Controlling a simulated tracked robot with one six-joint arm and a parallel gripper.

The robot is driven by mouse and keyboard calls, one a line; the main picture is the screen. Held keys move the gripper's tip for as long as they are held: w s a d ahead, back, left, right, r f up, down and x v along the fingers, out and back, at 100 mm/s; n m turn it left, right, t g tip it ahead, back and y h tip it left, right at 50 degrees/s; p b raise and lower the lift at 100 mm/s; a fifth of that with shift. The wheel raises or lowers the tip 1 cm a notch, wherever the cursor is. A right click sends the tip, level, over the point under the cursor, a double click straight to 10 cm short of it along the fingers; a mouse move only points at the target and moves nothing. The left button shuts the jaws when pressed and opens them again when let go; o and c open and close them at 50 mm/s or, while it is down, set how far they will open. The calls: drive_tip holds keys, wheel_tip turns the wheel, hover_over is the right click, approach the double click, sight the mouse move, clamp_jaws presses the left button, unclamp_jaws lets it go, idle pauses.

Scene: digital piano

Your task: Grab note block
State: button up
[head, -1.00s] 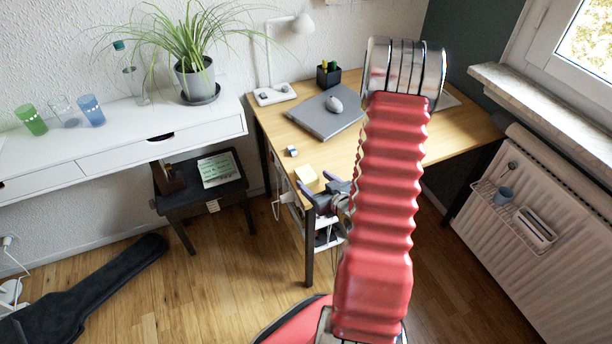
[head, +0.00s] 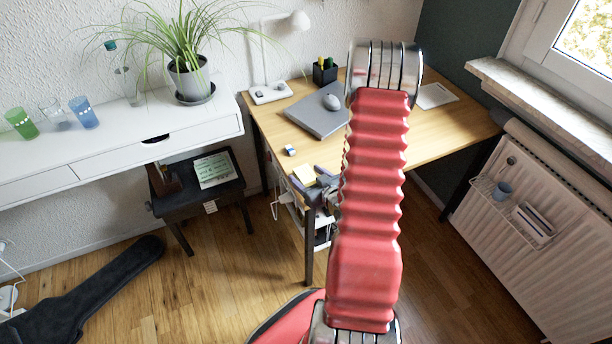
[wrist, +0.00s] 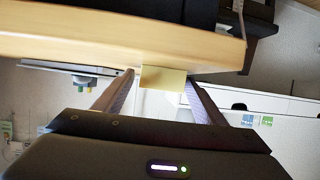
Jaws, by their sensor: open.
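The yellow note block (head: 304,173) lies on the desk (head: 440,121) near its front left corner. In the wrist view, which looks upside down, the note block (wrist: 162,78) shows against the desk's wooden edge (wrist: 120,42). My gripper (head: 309,181) is at that corner, just in front of the note block. It is open, and in the wrist view the two fingers of my gripper (wrist: 159,77) appear on either side of the block, with gaps. I cannot tell whether the fingertips reach past its near face. My red arm hides part of the desk.
A small blue and white item (head: 290,150) lies behind the note block. A grey laptop (head: 318,112) with a mouse (head: 331,102) and a pen cup (head: 325,72) stand farther back. A dark stool (head: 205,190) stands left of the desk, and a white sideboard (head: 110,145) beyond it.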

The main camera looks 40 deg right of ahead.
sight(307, 175)
drive_tip(key=shift+c, duration=0.2)
drive_tip(key=c, duration=1.1)
drive_tip(key=shift+r, duration=0.1)
drive_tip(key=shift+c, duration=0.2)
drive_tip(key=shift+r, duration=4.9)
